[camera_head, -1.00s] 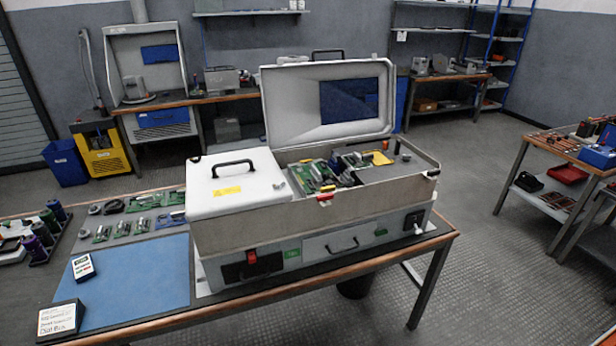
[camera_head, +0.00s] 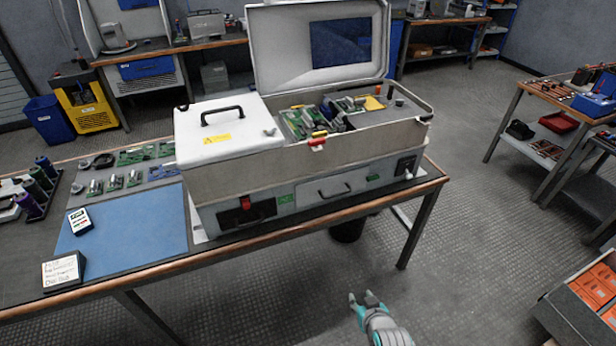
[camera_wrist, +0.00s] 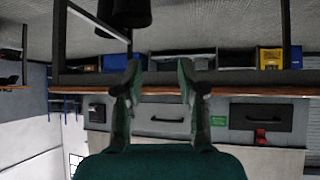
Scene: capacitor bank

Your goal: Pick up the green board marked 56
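Several green boards (camera_head: 133,157) lie flat in rows on the workbench, left of the large grey equipment case. More green boards (camera_head: 295,122) with parts on them sit inside the case's open compartment. No number 56 can be read on any board, so I cannot tell which one it is. My gripper (camera_head: 367,298) is low in front of the bench, over the floor, well apart from the boards. In the wrist view my gripper (camera_wrist: 160,75) has its two fingers spread with nothing between them, facing the case's front, which appears upside down.
The grey case (camera_head: 240,165) stands on the bench with its right lid (camera_head: 275,50) raised and its left white lid (camera_head: 225,140) shut. A blue mat (camera_head: 125,235) with two small labelled boxes lies at the left. A crate (camera_head: 590,300) stands at the lower right. Open floor lies between.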

